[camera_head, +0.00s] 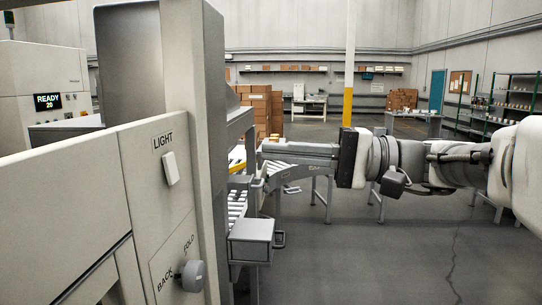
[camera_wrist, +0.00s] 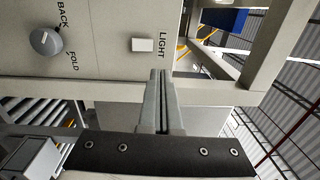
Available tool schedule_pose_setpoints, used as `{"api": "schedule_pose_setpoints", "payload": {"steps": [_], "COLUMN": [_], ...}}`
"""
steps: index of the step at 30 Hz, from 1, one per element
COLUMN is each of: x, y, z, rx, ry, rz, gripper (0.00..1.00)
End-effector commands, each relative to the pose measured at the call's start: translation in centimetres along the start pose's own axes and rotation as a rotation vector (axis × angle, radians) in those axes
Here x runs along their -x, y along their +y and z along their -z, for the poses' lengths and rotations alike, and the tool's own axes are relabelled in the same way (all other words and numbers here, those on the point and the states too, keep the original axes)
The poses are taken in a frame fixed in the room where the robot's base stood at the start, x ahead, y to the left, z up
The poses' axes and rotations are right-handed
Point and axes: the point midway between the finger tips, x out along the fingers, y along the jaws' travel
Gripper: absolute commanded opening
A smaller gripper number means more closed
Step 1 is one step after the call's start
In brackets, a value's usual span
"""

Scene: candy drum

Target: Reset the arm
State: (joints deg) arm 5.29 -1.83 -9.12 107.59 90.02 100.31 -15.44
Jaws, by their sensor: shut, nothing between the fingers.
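My arm reaches in from the right in the head view, stretched level toward the machine. My gripper (camera_head: 262,148) points left, close to the machine's upright edge. In the wrist view my gripper (camera_wrist: 158,75) has its two fingers together with nothing between them. Ahead of the fingers is the machine's pale panel (camera_head: 150,200). It carries a white LIGHT switch (camera_head: 171,168) and a grey knob (camera_head: 190,276) marked BACK and FOLD. In the wrist view the LIGHT switch (camera_wrist: 143,45) is just left of the fingertips and the knob (camera_wrist: 44,41) is farther left. Whether the fingertips touch anything cannot be told.
A grey box (camera_head: 250,241) on the machine's frame and a roller conveyor (camera_head: 237,205) lie below my gripper. Stacked cartons (camera_head: 256,110) and a yellow-based post (camera_head: 348,105) stand behind. The floor (camera_head: 390,260) below my arm is open.

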Motion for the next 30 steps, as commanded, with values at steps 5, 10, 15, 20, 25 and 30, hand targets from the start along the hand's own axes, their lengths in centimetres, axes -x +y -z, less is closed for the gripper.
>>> {"api": "schedule_pose_setpoints", "payload": {"steps": [5,10,15,20,25,30], "x": [0.1,0.1,-0.5,-0.7,1.4,5.6], "y": [0.0,0.0,2.0,7.5,14.2,19.6], "z": [0.0,0.0,-1.5,-5.0,-8.6,-11.2], "rx": [0.000,0.000,-0.023,-0.055,-0.032,0.062], "ry": [0.000,0.000,0.009,0.042,0.100,0.171], "rz": [0.000,-0.002,-0.103,-0.368,-0.694,-1.010], "gripper": [0.00,0.00,0.00,0.00,0.00,0.00]}}
